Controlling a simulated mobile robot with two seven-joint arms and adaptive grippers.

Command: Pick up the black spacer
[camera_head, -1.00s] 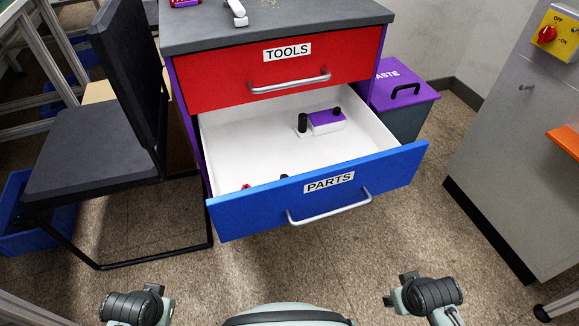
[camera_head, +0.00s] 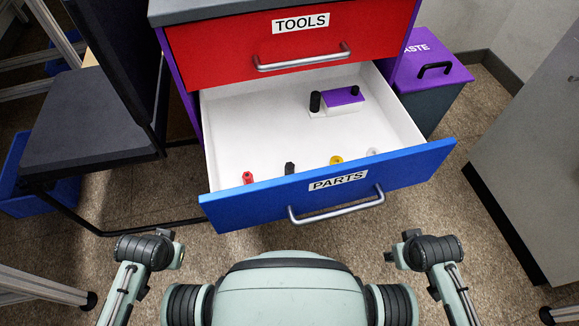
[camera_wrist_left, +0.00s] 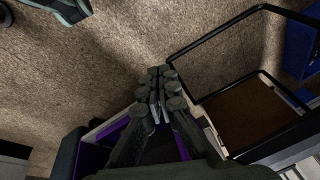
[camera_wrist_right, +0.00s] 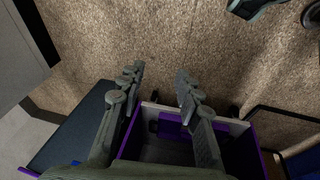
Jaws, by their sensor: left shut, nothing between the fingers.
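The black spacer (camera_head: 290,168) is a small dark piece on the white floor of the open PARTS drawer (camera_head: 330,185), close behind its blue front. It stands between a red piece (camera_head: 248,177) on the left and a yellow piece (camera_head: 336,160) on the right. I cannot make the spacer out in either wrist view. My left gripper (camera_wrist_left: 160,74) is shut and empty, over carpet in the left wrist view. My right gripper (camera_wrist_right: 159,71) is open and empty, its fingers spread over carpet. In the head view neither gripper's fingers show clearly, so their distance from the spacer is unclear.
A pale piece (camera_head: 373,151) is near the front right. The red TOOLS drawer (camera_head: 290,45) is shut above. A chair (camera_head: 85,125) is left; a purple-lidded bin (camera_head: 430,62) is right.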

